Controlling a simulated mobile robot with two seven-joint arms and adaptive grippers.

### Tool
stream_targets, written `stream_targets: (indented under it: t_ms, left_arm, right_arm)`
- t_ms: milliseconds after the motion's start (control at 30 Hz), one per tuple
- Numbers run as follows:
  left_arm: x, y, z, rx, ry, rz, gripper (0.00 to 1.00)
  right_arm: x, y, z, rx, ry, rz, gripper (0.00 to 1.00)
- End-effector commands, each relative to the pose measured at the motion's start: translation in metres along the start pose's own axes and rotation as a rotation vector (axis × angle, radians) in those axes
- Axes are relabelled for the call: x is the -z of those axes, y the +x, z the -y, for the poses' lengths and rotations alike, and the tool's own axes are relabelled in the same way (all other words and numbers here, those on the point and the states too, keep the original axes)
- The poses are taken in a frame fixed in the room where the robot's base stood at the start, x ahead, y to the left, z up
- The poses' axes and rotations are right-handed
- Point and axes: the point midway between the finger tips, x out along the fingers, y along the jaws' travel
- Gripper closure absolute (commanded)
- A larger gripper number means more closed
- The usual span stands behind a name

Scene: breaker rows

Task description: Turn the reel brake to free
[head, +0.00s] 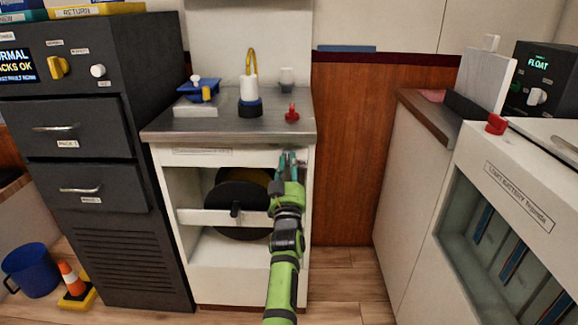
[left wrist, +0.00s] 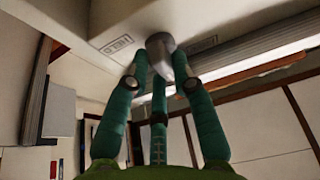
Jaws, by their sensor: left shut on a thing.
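My left gripper (head: 286,160) is at the upper right front of the white cabinet (head: 235,275). In the left wrist view its green fingers (left wrist: 160,62) are shut around a grey knob (left wrist: 159,42), which appears to be the reel brake. A label that seems to read HELD (left wrist: 118,42) is on the panel to one side of the knob. A second label (left wrist: 201,45), too small to read, is on the other side. My gripper hides the knob in the head view. The dark reel (head: 228,195) sits inside the cabinet. My right gripper is not in view.
The metal top (head: 190,130) carries a red knob (head: 292,114), a yellow-looped fitting (head: 250,90) and a blue device (head: 198,90). A dark cabinet (head: 130,250) stands left, a white battery cabinet (head: 515,165) right.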

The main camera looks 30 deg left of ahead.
Motion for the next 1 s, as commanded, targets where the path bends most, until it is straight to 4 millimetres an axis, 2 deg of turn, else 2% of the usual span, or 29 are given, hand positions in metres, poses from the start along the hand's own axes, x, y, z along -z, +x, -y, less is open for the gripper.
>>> stream_targets:
  t_ms: [333, 367, 400, 767, 867, 1000]
  left_arm:
    - [0.0003, 0.0003, -0.0002, 0.001, -0.008, 0.0, 1.0]
    - [0.0003, 0.0003, -0.0002, 0.001, -0.008, 0.0, 0.67]
    - [0.0004, 0.0003, -0.0001, 0.001, -0.008, 0.0, 0.51]
    - [0.0003, 0.0002, 0.0004, -0.003, 0.005, -0.001, 0.51]
    - [0.0003, 0.0003, 0.0018, -0.023, 0.056, -0.002, 0.51]
    - [0.0004, 0.0002, 0.0043, -0.088, 0.215, -0.003, 0.51]
  right_arm:
    - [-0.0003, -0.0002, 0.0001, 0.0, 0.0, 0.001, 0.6]
    - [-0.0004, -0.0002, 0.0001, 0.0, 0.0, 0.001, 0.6]
    - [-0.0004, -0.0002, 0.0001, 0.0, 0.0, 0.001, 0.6]
    - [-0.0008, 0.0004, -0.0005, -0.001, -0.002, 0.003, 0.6]
    - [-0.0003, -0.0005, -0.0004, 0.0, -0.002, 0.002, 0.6]
    - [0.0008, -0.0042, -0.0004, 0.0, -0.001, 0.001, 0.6]
